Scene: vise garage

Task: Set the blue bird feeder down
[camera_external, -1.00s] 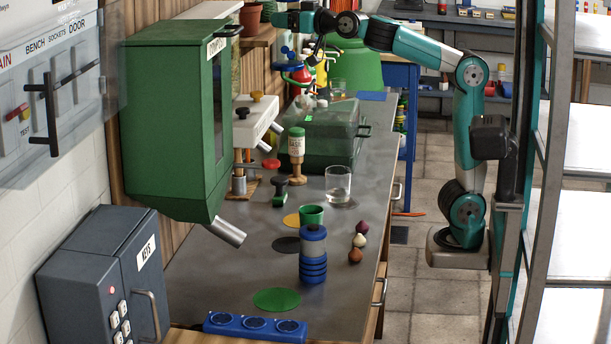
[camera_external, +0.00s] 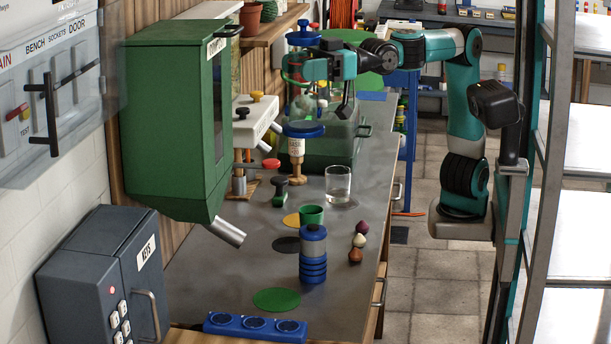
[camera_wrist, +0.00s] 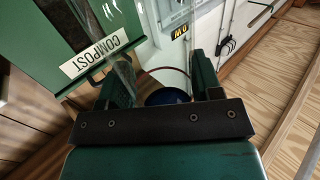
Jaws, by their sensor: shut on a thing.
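The blue bird feeder has a blue top, a clear tube and a wide blue tray (camera_external: 303,130). It hangs roughly upright from my gripper (camera_external: 322,68), above the far half of the bench. The feeder's underside is hidden.
Flat discs lie there: yellow, black and green (camera_external: 277,299). The green compost bin (camera_external: 170,120) juts out at left.

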